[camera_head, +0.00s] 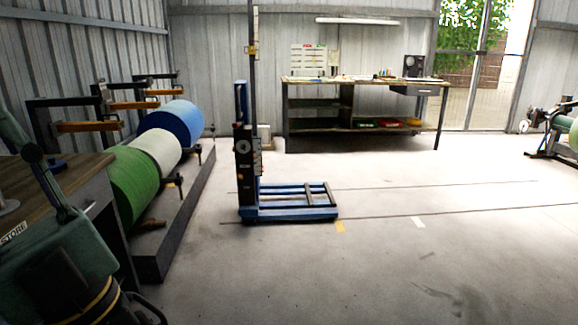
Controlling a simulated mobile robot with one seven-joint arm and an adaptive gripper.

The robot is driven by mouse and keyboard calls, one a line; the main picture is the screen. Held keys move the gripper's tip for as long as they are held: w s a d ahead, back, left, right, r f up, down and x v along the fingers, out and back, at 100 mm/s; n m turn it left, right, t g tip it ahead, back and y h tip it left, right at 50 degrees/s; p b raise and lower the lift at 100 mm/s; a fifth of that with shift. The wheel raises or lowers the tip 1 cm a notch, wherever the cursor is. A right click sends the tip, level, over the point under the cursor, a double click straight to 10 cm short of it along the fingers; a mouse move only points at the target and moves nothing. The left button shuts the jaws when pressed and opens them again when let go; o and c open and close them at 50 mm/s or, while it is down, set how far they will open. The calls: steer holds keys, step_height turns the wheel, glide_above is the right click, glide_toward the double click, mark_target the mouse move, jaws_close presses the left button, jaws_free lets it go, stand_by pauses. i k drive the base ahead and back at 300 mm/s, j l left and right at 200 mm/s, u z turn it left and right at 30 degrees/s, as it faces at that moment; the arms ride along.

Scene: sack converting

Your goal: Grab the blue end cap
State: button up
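My gripper is not in view.
A white roll (157,150) and a green roll (134,186) lie on the same rack. A workbench (365,83) stands at the back wall. The floor at centre right is clear.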

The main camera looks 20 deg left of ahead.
mark_target(53, 165)
steer(key=i+u, duration=0.35)
steer(key=i, duration=0.35)
steer(key=i+l+u, duration=0.15)
steer(key=i+u, duration=0.15)
steer(key=i, duration=0.4)
steer(key=i+u, duration=0.5)
steer(key=i+l+u, duration=0.15)
steer(key=i+u, duration=0.3)
steer(key=i, duration=0.3)
steer(key=j+u, duration=0.35)
steer(key=u, duration=0.15)
steer(key=j+u, duration=0.45)
steer(key=l, duration=0.1)
